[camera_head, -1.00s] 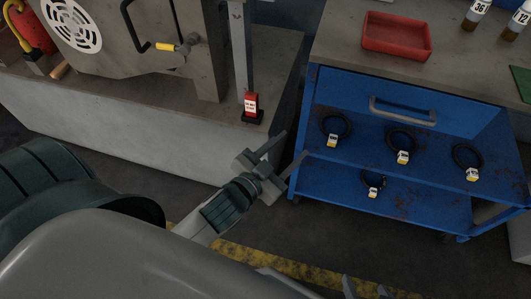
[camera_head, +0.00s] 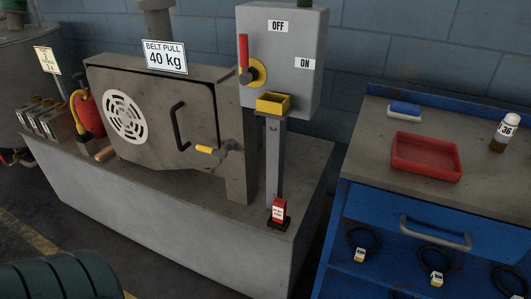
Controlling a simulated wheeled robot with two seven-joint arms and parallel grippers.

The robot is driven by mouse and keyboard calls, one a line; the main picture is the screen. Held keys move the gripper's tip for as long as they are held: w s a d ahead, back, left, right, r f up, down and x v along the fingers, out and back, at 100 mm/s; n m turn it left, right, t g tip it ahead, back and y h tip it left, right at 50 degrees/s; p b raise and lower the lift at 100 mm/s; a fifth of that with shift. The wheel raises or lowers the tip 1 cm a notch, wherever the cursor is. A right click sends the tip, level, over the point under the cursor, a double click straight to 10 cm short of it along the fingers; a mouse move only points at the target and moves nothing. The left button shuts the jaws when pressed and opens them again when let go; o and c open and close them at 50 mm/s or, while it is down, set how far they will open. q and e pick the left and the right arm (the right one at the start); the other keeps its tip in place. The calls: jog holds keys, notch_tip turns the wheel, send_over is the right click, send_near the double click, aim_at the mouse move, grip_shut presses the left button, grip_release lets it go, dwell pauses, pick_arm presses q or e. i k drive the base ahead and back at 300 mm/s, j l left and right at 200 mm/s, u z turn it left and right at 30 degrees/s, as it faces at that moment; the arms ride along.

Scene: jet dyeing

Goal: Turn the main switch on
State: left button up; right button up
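The lever stands upright, on the side of the box away from ON.
A yellow open box (camera_head: 273,103) sits below the switch. A machine housing with a BELT PULL sign (camera_head: 165,57) and a yellow-handled crank (camera_head: 209,150) stands left of the post. A blue cart with a red tray (camera_head: 426,172) is at the right.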

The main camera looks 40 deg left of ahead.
aim_at(244, 78)
jog(key=u, duration=1.35)
jog(key=l, duration=0.1)
